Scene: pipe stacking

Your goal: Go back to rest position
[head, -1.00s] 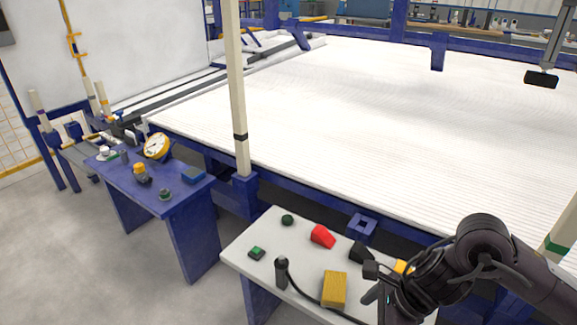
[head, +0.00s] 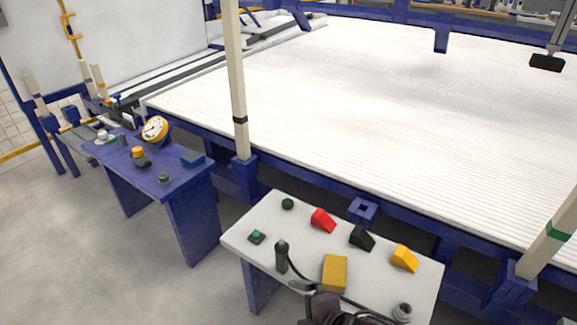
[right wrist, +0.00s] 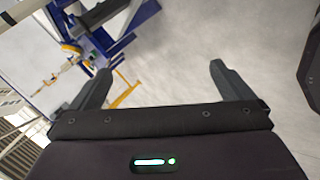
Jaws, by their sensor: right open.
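My right gripper (right wrist: 165,85) shows in the right wrist view with its two fingers spread wide. Nothing is between them; the grey floor shows behind. In the head view only a dark part of my arm shows at the bottom edge, over the front of the white table, and no fingertips can be made out there. My left gripper is in neither view.
The white table (head: 232,238) holds a yellow box (head: 335,272), a red wedge (head: 322,220), a black wedge (head: 361,238) and a yellow wedge (head: 405,258). A blue table (head: 190,176) stands left. A large white ribbed bed (head: 340,110) lies behind. Grey floor (head: 90,260) is clear at left.

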